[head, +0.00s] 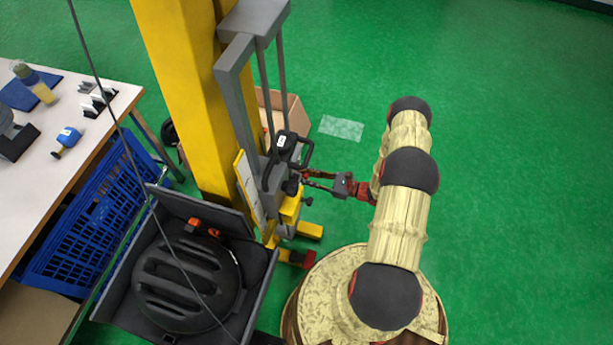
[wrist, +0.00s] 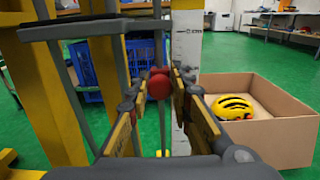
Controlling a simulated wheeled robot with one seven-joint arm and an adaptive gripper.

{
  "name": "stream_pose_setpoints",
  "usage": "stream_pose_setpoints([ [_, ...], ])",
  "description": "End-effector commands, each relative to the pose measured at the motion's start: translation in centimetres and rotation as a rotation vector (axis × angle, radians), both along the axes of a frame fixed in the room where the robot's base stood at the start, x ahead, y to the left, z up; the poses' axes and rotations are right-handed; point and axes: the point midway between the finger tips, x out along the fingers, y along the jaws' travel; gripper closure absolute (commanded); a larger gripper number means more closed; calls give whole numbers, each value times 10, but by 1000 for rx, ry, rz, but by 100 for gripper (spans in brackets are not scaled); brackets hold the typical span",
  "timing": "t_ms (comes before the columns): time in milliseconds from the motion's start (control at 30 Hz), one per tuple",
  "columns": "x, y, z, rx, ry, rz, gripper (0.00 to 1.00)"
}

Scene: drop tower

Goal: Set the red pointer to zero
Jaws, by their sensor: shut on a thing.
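The round red knob of the red pointer (wrist: 158,84) is at the middle of the wrist view, in front of the white scale (wrist: 187,50) with dark marks. My gripper (wrist: 160,80) is shut on this knob, with a fingertip at each side of it. Any pointing tip and the mark it stands at are hidden or too small to tell. In the head view, my gripper (head: 312,180) reaches from the right to the grey and yellow carriage of the tower. The white scale strip (head: 247,187) runs along the tower there.
The yellow tower post (head: 182,80) and grey guide bars (head: 265,80) stand close by my gripper. A cardboard box (wrist: 275,140) holds a yellow helmet (wrist: 234,107). A black case (head: 115,300), blue crate (head: 85,240) and table (head: 50,185) are at left. Green floor (head: 520,150) is clear at right.

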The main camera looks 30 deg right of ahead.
Motion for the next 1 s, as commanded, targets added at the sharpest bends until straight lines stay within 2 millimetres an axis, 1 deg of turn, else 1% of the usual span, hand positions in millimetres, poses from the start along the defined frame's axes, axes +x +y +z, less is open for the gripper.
stream_pose_setpoints([
  [33,0,0,0,0,0,0,90],
  [200,0,0,0,0,0,0,100],
  [700,0,0,1,0,0,0,100],
  [767,0,0,4,0,0,0,100],
  [900,0,0,21,0,0,0,100],
  [1000,0,0,29,0,0,0,100],
])
